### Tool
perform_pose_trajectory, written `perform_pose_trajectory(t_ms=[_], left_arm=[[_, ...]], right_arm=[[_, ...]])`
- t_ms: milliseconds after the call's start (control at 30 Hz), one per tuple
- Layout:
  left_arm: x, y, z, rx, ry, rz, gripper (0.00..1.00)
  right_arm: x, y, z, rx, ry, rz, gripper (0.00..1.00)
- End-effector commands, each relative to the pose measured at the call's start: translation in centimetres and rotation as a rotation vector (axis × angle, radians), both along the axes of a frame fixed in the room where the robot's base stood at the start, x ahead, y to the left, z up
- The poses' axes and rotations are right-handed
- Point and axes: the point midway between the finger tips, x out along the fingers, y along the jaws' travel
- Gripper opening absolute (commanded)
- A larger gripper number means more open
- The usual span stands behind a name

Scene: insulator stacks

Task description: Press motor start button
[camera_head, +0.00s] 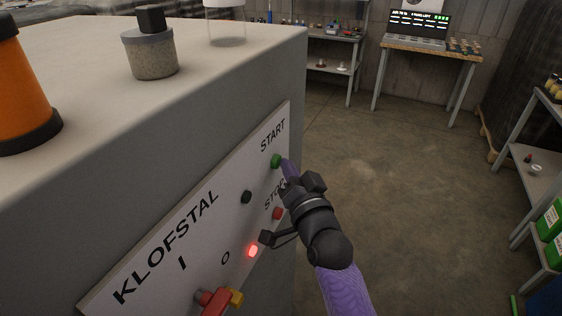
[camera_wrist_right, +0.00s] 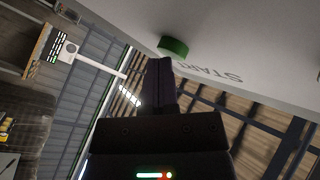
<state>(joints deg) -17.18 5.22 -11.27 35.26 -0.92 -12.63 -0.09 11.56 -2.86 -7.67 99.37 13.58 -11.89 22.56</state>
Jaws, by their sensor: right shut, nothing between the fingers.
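The green start button (camera_head: 276,161) sits on the white KLOFSTAL panel (camera_head: 150,262), under the word START. It also shows in the right wrist view (camera_wrist_right: 173,46), standing out from the panel. My right gripper (camera_head: 287,166) is shut and empty, with its fingertips close beside the button in the head view. In the right wrist view the shut fingertips (camera_wrist_right: 160,62) are just below the button; I cannot tell whether they touch it. My left gripper is not in view.
A red stop button (camera_head: 277,213), a dark button (camera_head: 246,197), a lit red lamp (camera_head: 253,251) and a red-and-yellow switch (camera_head: 219,300) share the panel. An orange cylinder (camera_head: 22,95) and a grey container (camera_head: 150,54) stand on the cabinet top. The floor right of my arm is clear.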

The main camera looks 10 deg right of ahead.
Motion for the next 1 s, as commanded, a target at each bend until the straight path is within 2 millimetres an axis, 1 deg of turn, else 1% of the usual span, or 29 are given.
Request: perform_pose_trajectory(t_ms=[467,800,1000], left_arm=[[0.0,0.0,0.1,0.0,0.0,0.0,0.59],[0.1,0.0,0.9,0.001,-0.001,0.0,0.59],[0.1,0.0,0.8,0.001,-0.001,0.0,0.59]], right_arm=[[0.1,0.2,0.0,-0.001,0.001,0.001,0.0],[-0.9,-1.2,0.1,-0.002,0.001,0.001,0.0],[-0.9,-1.3,0.0,0.0,0.001,0.001,0.0]])
